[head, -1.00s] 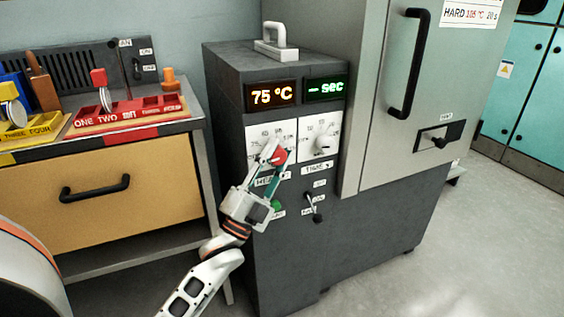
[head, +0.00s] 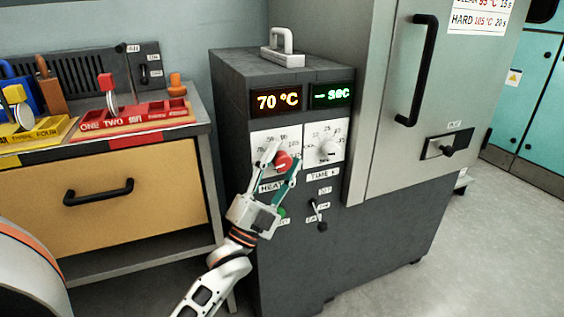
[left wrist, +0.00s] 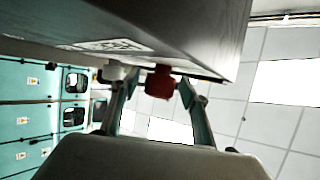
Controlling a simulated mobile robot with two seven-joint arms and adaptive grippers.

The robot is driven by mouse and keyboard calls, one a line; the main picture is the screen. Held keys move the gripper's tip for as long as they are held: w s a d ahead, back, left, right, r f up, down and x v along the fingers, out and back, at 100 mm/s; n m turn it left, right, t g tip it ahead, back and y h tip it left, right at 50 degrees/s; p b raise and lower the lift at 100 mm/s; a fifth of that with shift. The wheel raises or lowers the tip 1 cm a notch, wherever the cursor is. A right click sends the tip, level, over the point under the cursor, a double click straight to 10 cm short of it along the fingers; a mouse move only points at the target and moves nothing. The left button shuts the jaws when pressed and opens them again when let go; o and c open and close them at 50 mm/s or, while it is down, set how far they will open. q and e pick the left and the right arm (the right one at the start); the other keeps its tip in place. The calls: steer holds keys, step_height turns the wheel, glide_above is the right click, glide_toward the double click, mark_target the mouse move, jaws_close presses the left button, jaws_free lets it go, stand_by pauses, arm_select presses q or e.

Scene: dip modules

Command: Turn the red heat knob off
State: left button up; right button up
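The red heat knob (head: 282,161) is on a white dial plate marked HEAT on the dark grey machine. The orange display (head: 279,99) above it reads 70 °C. My left gripper (head: 282,158) is at the knob, with one finger on each side of it. In the left wrist view the red knob (left wrist: 159,82) lies between the spread fingertips (left wrist: 157,86), nearer the right one. A gap shows on its other side. The fingers partly cover the dial marks, so the knob's pointer setting cannot be read. My right gripper is not in view.
A white TIME knob (head: 327,150) is close on the right, under a green display (head: 331,94). A green button (head: 282,213) and a small lever (head: 319,215) are below. A workbench with a red tray (head: 135,116) stands left, a tall grey cabinet (head: 385,140) right.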

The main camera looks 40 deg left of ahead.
arm_select(q)
steer(key=shift+s, duration=0.1)
steer(key=v, duration=1.2)
steer(key=shift+r, duration=0.1)
